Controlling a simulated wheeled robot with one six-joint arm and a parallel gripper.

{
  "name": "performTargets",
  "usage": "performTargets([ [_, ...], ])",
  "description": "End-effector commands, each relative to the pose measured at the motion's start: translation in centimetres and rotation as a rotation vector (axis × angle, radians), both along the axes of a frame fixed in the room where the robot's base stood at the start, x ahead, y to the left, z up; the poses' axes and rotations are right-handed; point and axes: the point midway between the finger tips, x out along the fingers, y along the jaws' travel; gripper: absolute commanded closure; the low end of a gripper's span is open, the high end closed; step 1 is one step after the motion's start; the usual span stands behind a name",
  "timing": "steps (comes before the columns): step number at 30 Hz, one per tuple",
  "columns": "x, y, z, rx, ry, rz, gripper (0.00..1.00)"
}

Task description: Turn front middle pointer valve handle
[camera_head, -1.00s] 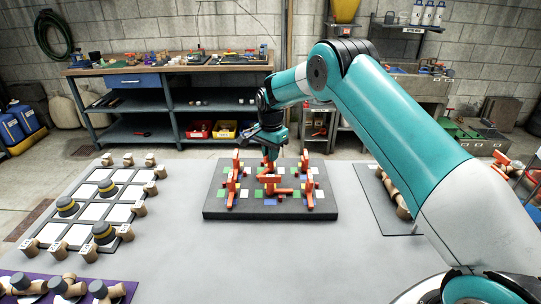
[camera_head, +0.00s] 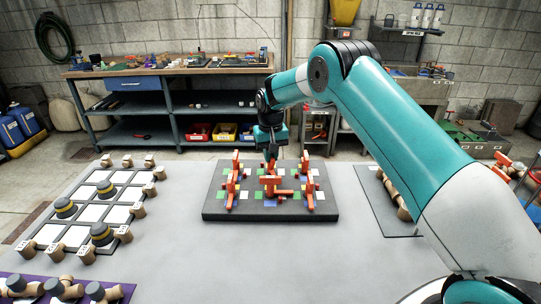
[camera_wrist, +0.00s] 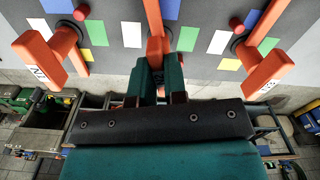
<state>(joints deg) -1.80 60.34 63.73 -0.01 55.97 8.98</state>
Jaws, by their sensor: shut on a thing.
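A dark board (camera_head: 218,209) carries orange pointer valve handles in two rows. In the head view, the near-row middle handle (camera_head: 271,182) stands in front of my gripper (camera_head: 271,160), and an orange bar reaches right from its foot. My gripper is low over the board, appearing behind that handle at the far-row middle. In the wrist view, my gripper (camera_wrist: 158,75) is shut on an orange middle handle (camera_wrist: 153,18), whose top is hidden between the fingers. The held handle appears to be in the far row.
In the wrist view, orange handles stand close on the left (camera_wrist: 42,60) and right (camera_wrist: 265,70). A panel with white squares (camera_head: 88,212) lies left on the grey table, and a dark mat (camera_head: 382,205) lies right. Bare table (camera_head: 250,265) is in front.

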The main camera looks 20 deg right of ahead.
Motion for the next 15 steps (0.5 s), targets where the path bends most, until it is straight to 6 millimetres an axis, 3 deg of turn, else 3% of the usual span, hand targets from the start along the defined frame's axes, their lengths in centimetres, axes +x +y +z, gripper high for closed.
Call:
performTargets([
  [15, 0.12, -0.01, 0.22, -0.001, -0.005, 0.488, 1.0],
])
